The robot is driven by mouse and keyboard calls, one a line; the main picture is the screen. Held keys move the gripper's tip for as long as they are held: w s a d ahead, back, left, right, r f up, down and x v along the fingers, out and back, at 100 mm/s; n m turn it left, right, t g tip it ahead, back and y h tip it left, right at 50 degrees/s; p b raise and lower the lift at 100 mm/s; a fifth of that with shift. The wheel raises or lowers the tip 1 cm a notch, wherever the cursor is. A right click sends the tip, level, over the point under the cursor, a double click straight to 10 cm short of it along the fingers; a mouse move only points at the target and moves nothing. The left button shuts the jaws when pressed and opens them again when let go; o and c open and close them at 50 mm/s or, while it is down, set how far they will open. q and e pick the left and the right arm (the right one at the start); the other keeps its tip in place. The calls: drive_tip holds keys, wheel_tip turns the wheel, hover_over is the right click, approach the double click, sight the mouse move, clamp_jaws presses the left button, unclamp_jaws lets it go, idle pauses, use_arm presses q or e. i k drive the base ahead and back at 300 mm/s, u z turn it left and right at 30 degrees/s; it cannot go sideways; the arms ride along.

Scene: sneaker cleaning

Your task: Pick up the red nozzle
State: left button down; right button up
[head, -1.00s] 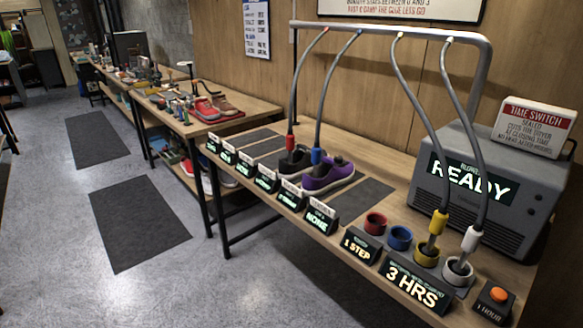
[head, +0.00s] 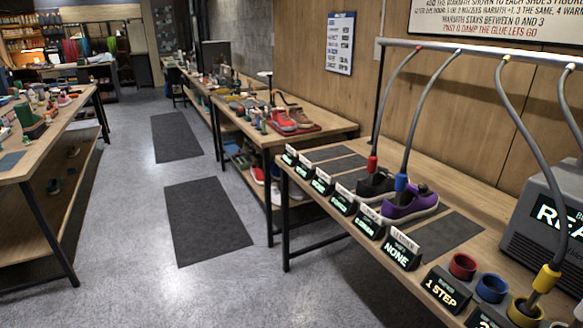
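The red nozzle (head: 372,164) hangs at the end of a grey hose from the overhead rail. Its tip is down at the black shoe (head: 375,185) on the right-hand bench; whether it sits inside the shoe opening I cannot tell exactly. The blue nozzle (head: 401,182) is close beside it, down at the purple shoe (head: 412,205). The yellow nozzle (head: 546,279) stands in the yellow holder cup (head: 524,312). The red holder cup (head: 462,266) is empty. Neither of my grippers shows in the head view.
The bench (head: 455,205) carries dark mats and a row of small lit signs along its front edge. The grey dryer box (head: 545,235) stands at the right. Another bench with red shoes (head: 282,121) is farther back. Open floor (head: 300,295) with dark mats lies left.

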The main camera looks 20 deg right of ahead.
sight(373, 159)
drive_tip(key=u, duration=0.1)
drive_tip(key=i, duration=1.45)
drive_tip(key=z, duration=0.6)
